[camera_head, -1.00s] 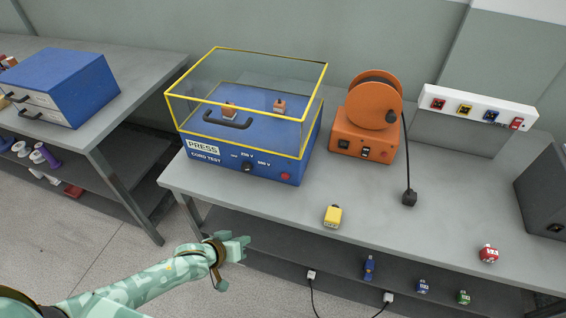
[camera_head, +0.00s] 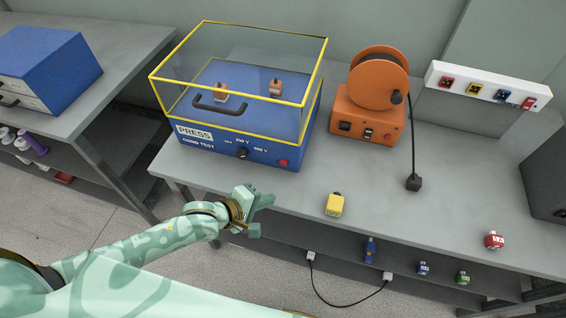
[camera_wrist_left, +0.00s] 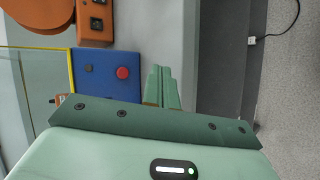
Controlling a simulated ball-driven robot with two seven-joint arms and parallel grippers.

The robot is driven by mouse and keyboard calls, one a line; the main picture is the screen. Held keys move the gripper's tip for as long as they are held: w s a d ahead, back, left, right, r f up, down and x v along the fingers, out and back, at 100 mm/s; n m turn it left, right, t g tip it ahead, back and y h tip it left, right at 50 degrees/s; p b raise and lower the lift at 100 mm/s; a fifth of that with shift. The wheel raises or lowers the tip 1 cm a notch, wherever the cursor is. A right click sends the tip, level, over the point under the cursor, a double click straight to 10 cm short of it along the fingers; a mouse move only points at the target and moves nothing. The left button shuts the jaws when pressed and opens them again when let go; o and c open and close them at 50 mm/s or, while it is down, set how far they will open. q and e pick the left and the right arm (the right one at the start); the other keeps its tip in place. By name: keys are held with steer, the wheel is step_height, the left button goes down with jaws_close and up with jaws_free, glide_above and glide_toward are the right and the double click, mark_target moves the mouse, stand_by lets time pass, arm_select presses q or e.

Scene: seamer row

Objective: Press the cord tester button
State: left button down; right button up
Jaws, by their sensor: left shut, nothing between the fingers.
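The cord tester (camera_head: 210,146) is a blue box with a clear, yellow-edged cover, a black handle and a front panel marked PRESS and CORD TEST. Its red button (camera_head: 283,162) is at the right of the front panel, beside a black knob (camera_head: 243,152). In the left wrist view the red button (camera_wrist_left: 123,73) shows on the blue panel, to the left of the fingers. My left gripper (camera_head: 263,214) is shut and empty, below and in front of the panel, apart from the button. It also shows in the left wrist view (camera_wrist_left: 160,72). My right gripper is not in view.
An orange cord reel (camera_head: 366,113) stands right of the tester, its black plug (camera_head: 413,183) on the grey bench (camera_head: 460,200). A yellow plug (camera_head: 335,204) lies near the front edge. A red plug (camera_head: 494,240) lies farther right. A shelf runs below.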

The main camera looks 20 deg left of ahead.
mark_target(283, 163)
arm_select(q)
steer(key=w+b, duration=0.4)
steer(key=w, duration=0.3)
steer(key=shift+w+d+f, duration=0.1)
steer(key=shift+w, duration=0.7)
stand_by(0.8)
steer(key=shift+w, duration=0.1)
stand_by(0.5)
steer(key=shift+w, duration=0.3)
